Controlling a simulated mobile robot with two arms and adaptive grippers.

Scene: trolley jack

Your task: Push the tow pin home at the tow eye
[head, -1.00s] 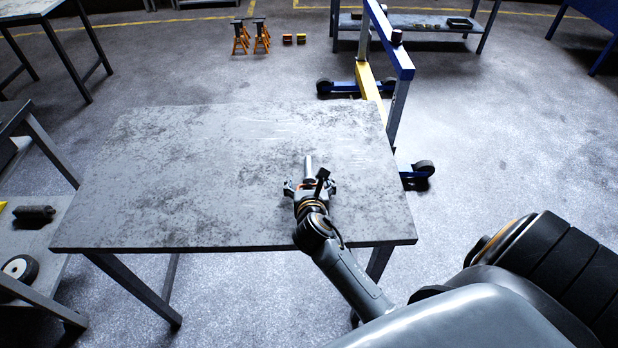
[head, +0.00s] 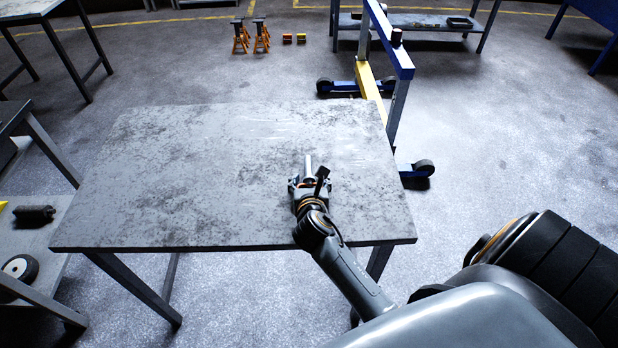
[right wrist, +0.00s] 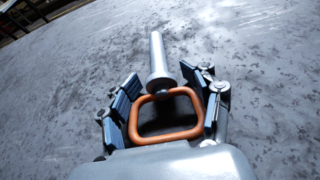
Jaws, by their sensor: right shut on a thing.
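The tow pin (head: 308,161) is a grey metal shaft with a collar and an orange loop handle. It is at the bench top, right of the middle, with its shaft pointing away from me. I cannot tell whether it touches the surface. My right gripper (head: 309,183) is shut on its handle. In the right wrist view the pin (right wrist: 157,52) points forward, and the fingers of the right gripper (right wrist: 163,84) stand on either side of the orange loop. The tow eye is not recognisable in either view. My left gripper is not in view.
The worn grey workbench (head: 200,170) is otherwise clear. A blue and yellow wheeled hoist (head: 396,100) stands just behind its right corner. A trolley with a wheel (head: 20,268) is at the left. Orange stands (head: 241,38) are on the floor further back.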

